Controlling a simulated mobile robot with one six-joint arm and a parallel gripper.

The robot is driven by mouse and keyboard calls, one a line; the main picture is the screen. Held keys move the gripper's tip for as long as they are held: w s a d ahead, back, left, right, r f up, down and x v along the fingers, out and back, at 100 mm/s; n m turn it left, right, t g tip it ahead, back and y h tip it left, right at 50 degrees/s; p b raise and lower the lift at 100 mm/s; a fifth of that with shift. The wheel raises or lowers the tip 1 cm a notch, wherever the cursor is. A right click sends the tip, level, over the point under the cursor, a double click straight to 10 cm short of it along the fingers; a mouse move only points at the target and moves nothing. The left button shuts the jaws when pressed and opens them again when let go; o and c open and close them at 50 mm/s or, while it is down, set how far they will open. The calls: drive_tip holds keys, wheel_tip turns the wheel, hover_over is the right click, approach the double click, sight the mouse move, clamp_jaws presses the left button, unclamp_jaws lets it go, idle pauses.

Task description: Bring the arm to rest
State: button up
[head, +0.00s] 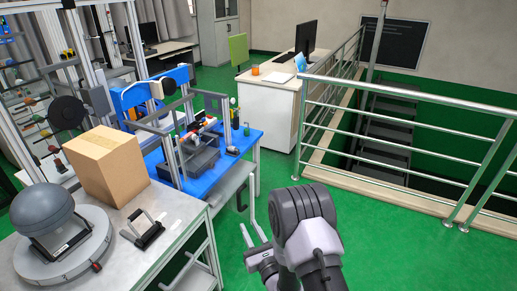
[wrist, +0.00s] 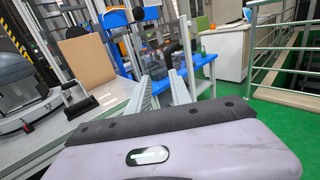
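My gripper (head: 252,228) hangs at the end of my grey arm, low in the middle of the head view, over the green floor and to the right of the grey workbench. In the wrist view, its two pale fingers (wrist: 163,82) stand apart with nothing held between them. The lilac-grey wrist body fills the bottom of that view and hides what lies below. The fingers appear clear of the blue table (head: 245,139) behind them.
The grey workbench (head: 183,207) at left carries a cardboard box (head: 105,165), a grey dome device (head: 45,215) and a black handled tool (head: 143,230). A metal railing (head: 400,135) guards a stairwell at right. Green floor is open around my arm.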

drive_tip(key=s+a+r+n+g+y, duration=0.2)
drive_tip(key=a+r+n+y, duration=0.15)
drive_tip(key=r, duration=0.35)
drive_tip(key=s+a+r+n+g+y, duration=0.1)
drive_tip(key=a+r+n+g+y, duration=0.2)
drive_tip(key=r, duration=0.4)
drive_tip(key=s+a+r+n+g+y, duration=0.35)
drive_tip(key=s+r+n+g, duration=0.65)
drive_tip(key=s, duration=0.4)
drive_tip(key=s+d+n+g+h, duration=0.1)
drive_tip(key=s+d+n+h, duration=0.6)
drive_tip(key=s, duration=0.5)
drive_tip(key=s+d+n+t+h, duration=0.1)
drive_tip(key=d+n+t+h, duration=0.2)
drive_tip(key=d, duration=1.3)
drive_tip(key=t+h, duration=0.2)
drive_tip(key=h, duration=0.3)
drive_tip(key=shift+s+d+r+h, duration=0.15)
drive_tip(key=shift+s+d+h, duration=0.15)
drive_tip(key=shift+d, duration=0.05)
